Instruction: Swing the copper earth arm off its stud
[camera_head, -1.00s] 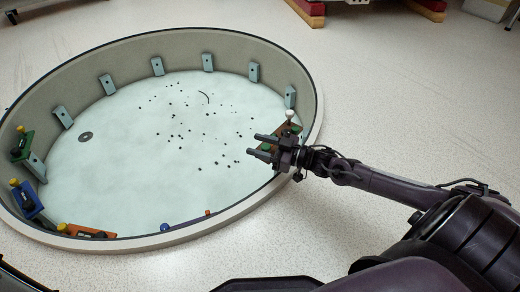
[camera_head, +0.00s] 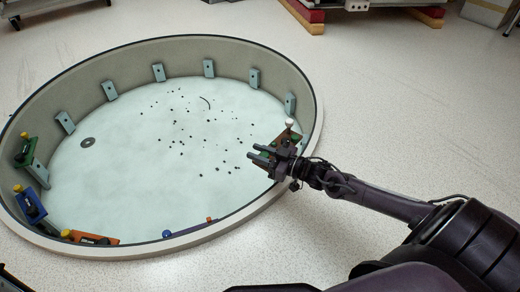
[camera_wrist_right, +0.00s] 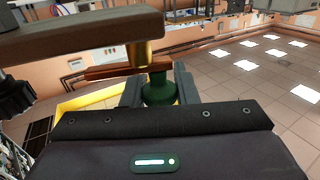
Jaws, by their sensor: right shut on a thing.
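The copper-brown earth arm (camera_head: 289,143) is at the right inner wall of the round pit, beside a post with a white ball top (camera_head: 289,123). My right gripper (camera_head: 256,152) reaches over the rim from the right and partly hides it. In the right wrist view, my right gripper (camera_wrist_right: 160,92) is shut on a green grip (camera_wrist_right: 160,89), with a grey finger on each side. A reddish-brown bar (camera_wrist_right: 110,72) runs beside the grip. A brown bar (camera_wrist_right: 85,35) and a brass pin (camera_wrist_right: 140,53) stand close above. Whether the arm sits on its stud is hidden. My left gripper is out of view.
The pit's raised rim (camera_head: 318,130) passes under my right arm. A green unit (camera_head: 28,152), a blue unit (camera_head: 30,203) and an orange unit (camera_head: 90,238) line the left wall. Small dark bits and a ring (camera_head: 87,142) lie on the otherwise open pit floor.

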